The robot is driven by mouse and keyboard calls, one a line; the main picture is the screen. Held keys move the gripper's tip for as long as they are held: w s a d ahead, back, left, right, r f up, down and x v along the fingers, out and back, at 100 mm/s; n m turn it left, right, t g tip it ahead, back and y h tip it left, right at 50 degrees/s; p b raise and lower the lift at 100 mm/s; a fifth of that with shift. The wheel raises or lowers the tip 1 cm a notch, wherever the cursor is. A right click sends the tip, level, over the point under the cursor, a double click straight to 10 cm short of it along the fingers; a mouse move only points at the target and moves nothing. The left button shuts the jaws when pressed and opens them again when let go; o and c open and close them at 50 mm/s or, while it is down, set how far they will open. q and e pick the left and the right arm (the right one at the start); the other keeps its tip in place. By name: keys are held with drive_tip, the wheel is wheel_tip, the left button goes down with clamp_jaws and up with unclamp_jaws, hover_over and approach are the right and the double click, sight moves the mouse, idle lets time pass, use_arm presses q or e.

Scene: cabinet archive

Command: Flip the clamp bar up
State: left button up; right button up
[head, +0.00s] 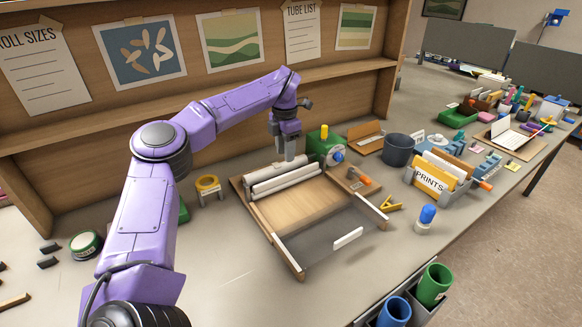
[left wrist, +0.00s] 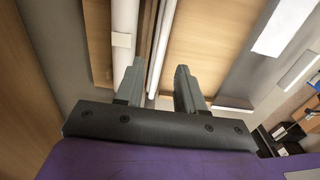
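A wooden tray-like press (head: 310,205) lies on the bench with pale bars and rollers across its back edge. The clamp bar appears to be one of these long pale bars (head: 287,184); I cannot tell exactly which. It lies low and flat across the tray. My left gripper (head: 290,160) points down over the bars from behind. In the left wrist view the two grey fingers (left wrist: 157,88) are apart, with long pale and dark bars (left wrist: 160,50) showing between and beyond them. Contact cannot be made out. My right gripper is not in view.
A green box with a blue knob (head: 325,145) stands at the press's back right. A dark cup (head: 398,149), a PRINTS file holder (head: 440,175) and a blue-topped bottle (head: 426,217) stand to the right. The shelf rises behind.

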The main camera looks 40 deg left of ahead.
sight(286, 174)
use_arm(q)
drive_tip(key=f, duration=0.3)
drive_tip(key=shift+s+f+p, duration=0.3)
drive_tip(key=shift+s+f, duration=0.05)
drive_tip(key=shift+s, duration=0.05)
drive_tip(key=f, duration=0.2)
drive_tip(key=w+f, duration=0.1)
drive_tip(key=f, duration=0.1)
drive_tip(key=shift+w+d, duration=0.1)
drive_tip(key=shift+w, duration=0.1)
drive_tip(key=shift+s+r, duration=0.1)
drive_tip(key=shift+s, duration=0.3)
drive_tip(key=shift+w, duration=0.15)
clamp_jaws()
